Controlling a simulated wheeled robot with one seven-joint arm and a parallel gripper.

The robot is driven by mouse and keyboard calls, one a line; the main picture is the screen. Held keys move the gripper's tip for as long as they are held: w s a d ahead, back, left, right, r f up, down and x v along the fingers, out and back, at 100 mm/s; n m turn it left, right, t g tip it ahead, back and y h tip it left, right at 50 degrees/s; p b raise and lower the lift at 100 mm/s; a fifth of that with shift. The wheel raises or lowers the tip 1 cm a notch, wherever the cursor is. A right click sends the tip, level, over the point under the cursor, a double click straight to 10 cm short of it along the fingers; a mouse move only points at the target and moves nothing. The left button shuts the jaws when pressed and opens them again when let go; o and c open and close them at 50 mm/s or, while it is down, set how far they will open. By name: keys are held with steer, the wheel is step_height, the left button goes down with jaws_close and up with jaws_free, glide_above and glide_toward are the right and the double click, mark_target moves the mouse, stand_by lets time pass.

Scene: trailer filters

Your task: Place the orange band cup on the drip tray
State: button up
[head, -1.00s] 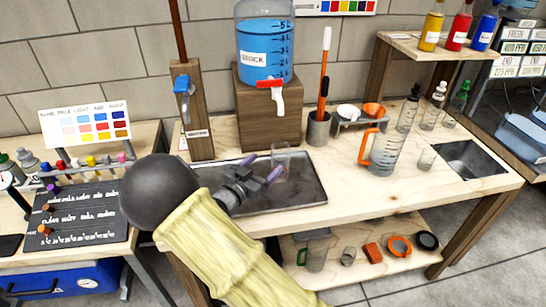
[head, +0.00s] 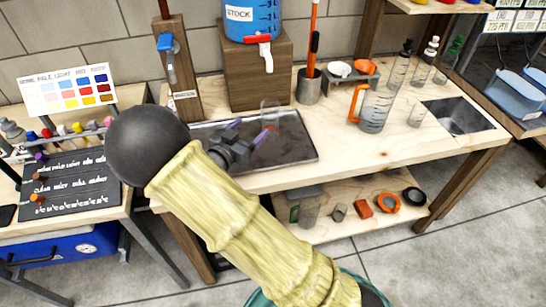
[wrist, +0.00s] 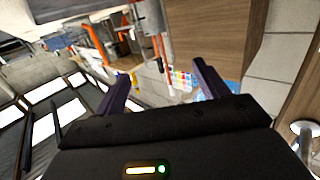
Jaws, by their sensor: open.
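A clear cup (head: 271,112) stands upright on the dark drip tray (head: 300,153), toward its back right. A reddish-orange mark shows low on the cup, so it looks like the orange band cup. My gripper (head: 250,131) is open, its two purple fingers pointing at the cup from the front left. One finger overlaps the cup's lower part in the picture; whether they touch I cannot tell. In the wrist view my gripper's fingers (wrist: 165,85) are spread with no cup visible between them.
A stock tank (head: 252,18) with a red-handled tap (head: 264,40) stands on a wooden block behind the tray. An orange-handled jug (head: 376,108), a small clear cup (head: 416,115) and a sink (head: 458,116) lie to the right. The shelf below holds several items.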

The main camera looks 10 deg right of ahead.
steer(key=d+y, duration=0.1)
steer(key=y, duration=0.1)
steer(key=f+n+g+y, duration=0.1)
steer(key=y, duration=0.1)
steer(key=d+f+n+y, duration=0.1)
steer(key=y, duration=0.1)
steer(key=shift+w+d+g, duration=0.3)
steer(key=shift+w, duration=0.05)
steer(key=s+g+y, duration=0.1)
steer(key=s+n+y, duration=0.1)
steer(key=s+y, duration=0.1)
steer(key=shift+d+f+n+g, duration=0.1)
steer(key=shift+f+n+g, duration=0.1)
steer(key=shift+n+g, duration=0.15)
steer(key=s+d+n+g+y, duration=0.1)
steer(key=s+d+n+g, duration=0.1)
steer(key=s, duration=0.8)
steer(key=s+d+r+n+g+y, duration=0.1)
steer(key=s+d+n+g, duration=0.2)
steer(key=s, duration=0.6)
steer(key=shift+s+d+r+g+y, duration=0.15)
steer(key=shift+s+r+g+y, duration=0.2)
steer(key=shift+g, duration=0.5)
